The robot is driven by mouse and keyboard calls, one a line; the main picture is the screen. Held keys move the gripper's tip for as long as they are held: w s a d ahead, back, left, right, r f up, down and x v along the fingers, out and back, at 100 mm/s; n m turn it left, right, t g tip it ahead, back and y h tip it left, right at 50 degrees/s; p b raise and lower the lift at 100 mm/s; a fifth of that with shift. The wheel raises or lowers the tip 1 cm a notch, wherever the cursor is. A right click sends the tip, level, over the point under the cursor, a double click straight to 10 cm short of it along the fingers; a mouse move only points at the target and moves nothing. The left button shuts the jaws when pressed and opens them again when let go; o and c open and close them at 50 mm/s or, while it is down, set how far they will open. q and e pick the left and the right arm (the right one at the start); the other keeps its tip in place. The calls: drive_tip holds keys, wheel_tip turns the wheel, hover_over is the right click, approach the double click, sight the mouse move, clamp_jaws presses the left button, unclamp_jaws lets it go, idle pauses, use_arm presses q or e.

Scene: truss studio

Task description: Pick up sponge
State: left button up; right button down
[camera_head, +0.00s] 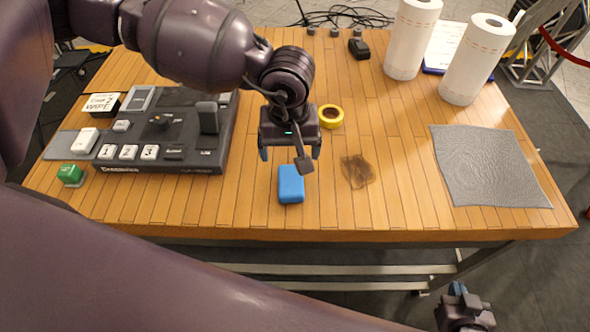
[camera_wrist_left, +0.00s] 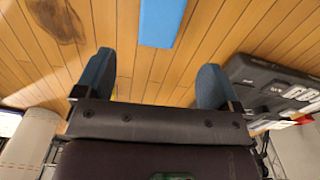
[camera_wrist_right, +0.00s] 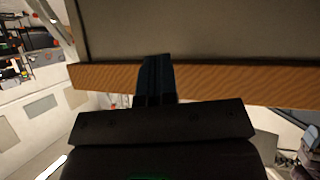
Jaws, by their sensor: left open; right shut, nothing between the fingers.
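The blue sponge (camera_head: 291,184) lies on the wooden table (camera_head: 235,205) near its front edge. In the left wrist view the sponge (camera_wrist_left: 161,20) is at the top, ahead of and between the fingers. My left gripper (camera_head: 290,155) is open and empty, just behind the sponge in the head view and apart from it. Its two blue fingers (camera_wrist_left: 155,80) stand wide apart in the left wrist view. My right gripper (camera_head: 458,290) is low at the front right, beyond the table edge. In the right wrist view its fingers (camera_wrist_right: 156,75) are together with nothing between them.
A black control console (camera_head: 170,135) stands left of the sponge. A brown stain (camera_head: 357,171) and a yellow tape roll (camera_head: 331,115) are to its right. A grey cloth (camera_head: 485,165) lies further right. Two paper towel rolls (camera_head: 411,40) stand at the back right.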

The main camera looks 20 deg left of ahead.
sight(291, 179)
use_arm(q)
drive_tip(key=f, duration=0.3)
drive_tip(key=shift+s+f, duration=0.3)
drive_tip(key=shift+s, duration=0.1)
drive_tip(key=shift+f, duration=0.3)
drive_tip(key=shift+f+p, duration=0.3)
drive_tip(key=shift+f, duration=0.15)
wheel_tip(291, 179, down, 3)
drive_tip(key=shift+d+f+p, duration=0.15)
drive_tip(key=shift+f+p, duration=0.05)
drive_tip(key=shift+p, duration=0.2)
drive_tip(key=shift+f, duration=0.6)
use_arm(e)
drive_tip(key=shift+s+d+r, duration=0.1)
drive_tip(key=shift+s+r, duration=0.25)
drive_tip(key=shift+s, duration=0.15)
use_arm(q)
drive_tip(key=c, duration=1)
use_arm(e)
drive_tip(key=shift+s+f, duration=0.1)
drive_tip(key=shift+s, duration=0.1)
